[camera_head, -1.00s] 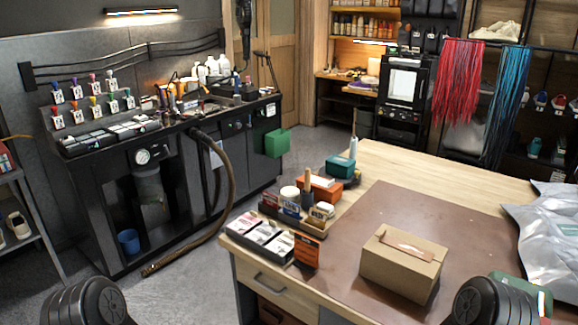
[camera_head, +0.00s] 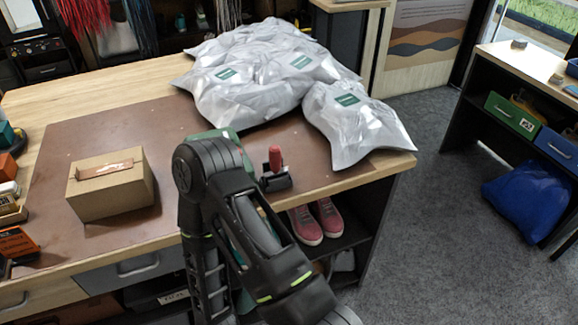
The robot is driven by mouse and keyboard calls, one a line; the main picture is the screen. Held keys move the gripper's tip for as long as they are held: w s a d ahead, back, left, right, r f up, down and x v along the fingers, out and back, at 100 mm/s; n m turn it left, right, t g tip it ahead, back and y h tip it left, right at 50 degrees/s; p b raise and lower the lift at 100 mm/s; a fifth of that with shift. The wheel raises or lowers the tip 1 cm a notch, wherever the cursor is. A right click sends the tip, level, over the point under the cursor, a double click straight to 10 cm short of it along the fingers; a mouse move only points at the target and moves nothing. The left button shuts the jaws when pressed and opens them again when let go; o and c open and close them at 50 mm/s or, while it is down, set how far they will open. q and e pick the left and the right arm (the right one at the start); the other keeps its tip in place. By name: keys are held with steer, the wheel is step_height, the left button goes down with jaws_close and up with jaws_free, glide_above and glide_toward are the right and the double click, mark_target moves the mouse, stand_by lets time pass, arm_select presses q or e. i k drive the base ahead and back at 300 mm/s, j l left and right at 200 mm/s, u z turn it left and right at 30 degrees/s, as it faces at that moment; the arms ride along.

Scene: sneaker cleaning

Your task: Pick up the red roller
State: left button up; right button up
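A small red upright piece (camera_head: 275,158), which looks like the red roller, stands in a black holder (camera_head: 276,181) near the table's right front edge in the head view. One of my black arms rises just left of the holder and bends down in front of it, covering part of the table edge. No fingertips of either gripper show, so neither gripper's opening can be seen.
The wooden table (camera_head: 60,91) carries a brown mat (camera_head: 95,135), a cardboard box (camera_head: 110,183) and several silver bags (camera_head: 250,90). Pink shoes (camera_head: 306,225) sit on the shelf below. Grey floor (camera_head: 440,215) lies open to the right, before another bench (camera_head: 535,66).

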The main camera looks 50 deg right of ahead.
mark_target(276, 157)
steer(key=z, duration=1.75)
